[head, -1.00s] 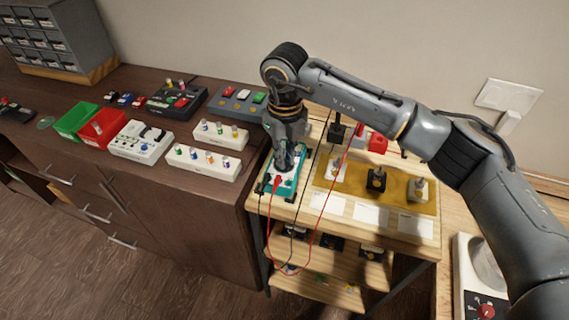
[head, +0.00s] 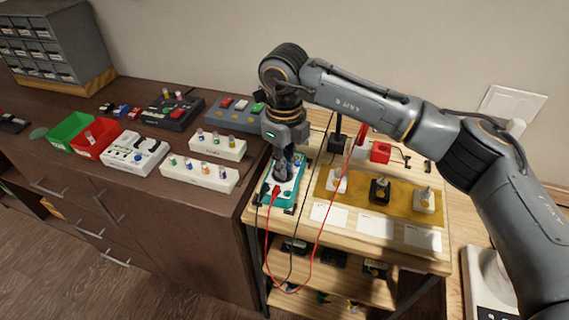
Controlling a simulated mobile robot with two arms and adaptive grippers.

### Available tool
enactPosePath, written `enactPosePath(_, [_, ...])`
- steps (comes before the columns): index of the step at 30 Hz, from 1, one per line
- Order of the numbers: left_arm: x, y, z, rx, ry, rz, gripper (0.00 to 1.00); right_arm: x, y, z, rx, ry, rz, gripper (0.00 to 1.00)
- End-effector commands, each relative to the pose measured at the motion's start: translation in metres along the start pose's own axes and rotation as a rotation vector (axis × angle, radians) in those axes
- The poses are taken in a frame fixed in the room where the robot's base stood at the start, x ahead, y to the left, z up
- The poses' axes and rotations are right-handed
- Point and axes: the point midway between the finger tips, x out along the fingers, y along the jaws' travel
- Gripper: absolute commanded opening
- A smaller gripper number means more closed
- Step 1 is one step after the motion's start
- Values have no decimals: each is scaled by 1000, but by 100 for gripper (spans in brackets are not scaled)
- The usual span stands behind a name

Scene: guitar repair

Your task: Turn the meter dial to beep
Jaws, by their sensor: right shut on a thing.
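The teal meter (head: 286,202) lies at the left side of the wooden cart's top. Red and black leads run from its near end. My right gripper (head: 284,178) points down over the middle of the meter and is shut on the meter's dial. The fingers and wrist hide the dial, so its setting cannot be read. My left gripper does not show.
A mustard mat (head: 342,201) with several small parts lies right of the meter, with white cards (head: 375,225) in front. The red lead (head: 318,246) loops over the cart's front edge. A dark cabinet (head: 190,240) with boxes and bins stands left.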

Motion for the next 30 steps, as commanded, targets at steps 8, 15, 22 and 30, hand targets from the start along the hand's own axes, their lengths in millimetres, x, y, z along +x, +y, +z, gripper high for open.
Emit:
enactPosePath(8, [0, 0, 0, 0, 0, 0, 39, 0, 0, 0, 1, -1, 0, 34])
enactPosePath(15, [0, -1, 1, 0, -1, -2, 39, 0, 0, 0, 1, -1, -1, 34])
enactPosePath(22, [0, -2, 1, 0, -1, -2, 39, -19, -1, 1, 2, -3, -4, 34])
enactPosePath(30, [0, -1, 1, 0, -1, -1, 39, -76, 0, 1, 2, -3, -3, 34])
